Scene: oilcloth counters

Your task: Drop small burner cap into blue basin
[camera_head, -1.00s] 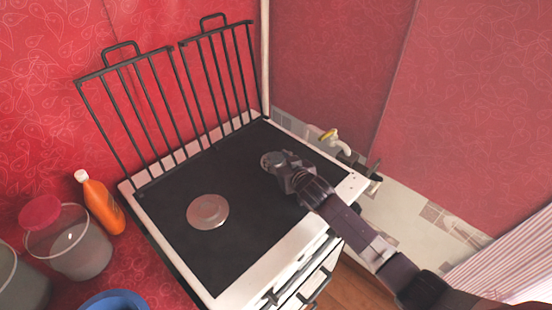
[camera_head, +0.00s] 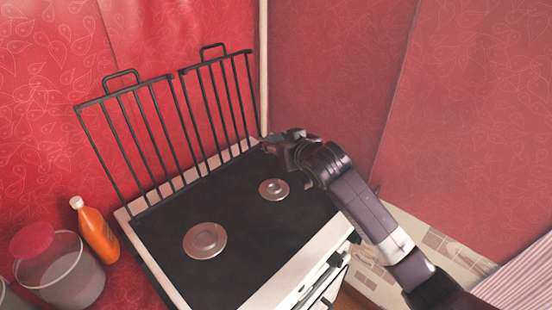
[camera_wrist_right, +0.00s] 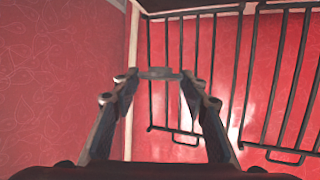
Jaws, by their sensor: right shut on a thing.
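My right gripper (camera_head: 272,144) is raised above the back right corner of the stove (camera_head: 255,225). In the right wrist view its two fingers (camera_wrist_right: 158,76) are closed on a thin, flat grey disc, the small burner cap (camera_wrist_right: 157,72), held edge-on at the fingertips. In the head view the cap is hard to make out against the dark gripper. The small burner (camera_head: 274,189) below shows a metal ring with a raised centre. The blue basin is not in view now. My left gripper is not in view.
A larger round burner (camera_head: 205,240) sits at the stove's left. A black grate (camera_head: 170,125) stands upright along the back. An orange bottle (camera_head: 97,232) and a clear container (camera_head: 65,275) with a red lid (camera_head: 32,240) stand left of the stove.

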